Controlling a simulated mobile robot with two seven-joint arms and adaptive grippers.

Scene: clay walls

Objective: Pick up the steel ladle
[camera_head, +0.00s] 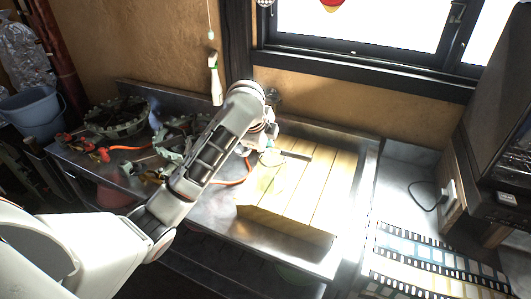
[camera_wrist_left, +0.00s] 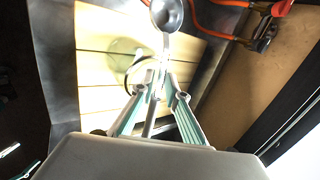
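The steel ladle shows in the left wrist view, its round grey bowl (camera_wrist_left: 167,14) at the top and its thin handle running down between my fingers. My left gripper (camera_wrist_left: 158,76) has its fingertips closed in on that handle, with no clear gap. In the head view my left gripper (camera_head: 268,146) is over the upper left of the wooden boards, partly behind its own wrist. The ladle's dark handle (camera_head: 297,155) sticks out to its right; its bowl is hidden there by my arm. I cannot tell whether the ladle touches the boards. My right gripper is not in view.
Light wooden boards (camera_head: 318,195) lie on the metal bench, mostly clear. A pale round thing (camera_wrist_left: 121,54) is beside the ladle. Red clamps, cables and dark ring-shaped parts (camera_head: 118,116) crowd the bench's left. A blue bucket (camera_head: 33,115) stands far left; film-strip patterned sheets (camera_head: 440,262) lie right.

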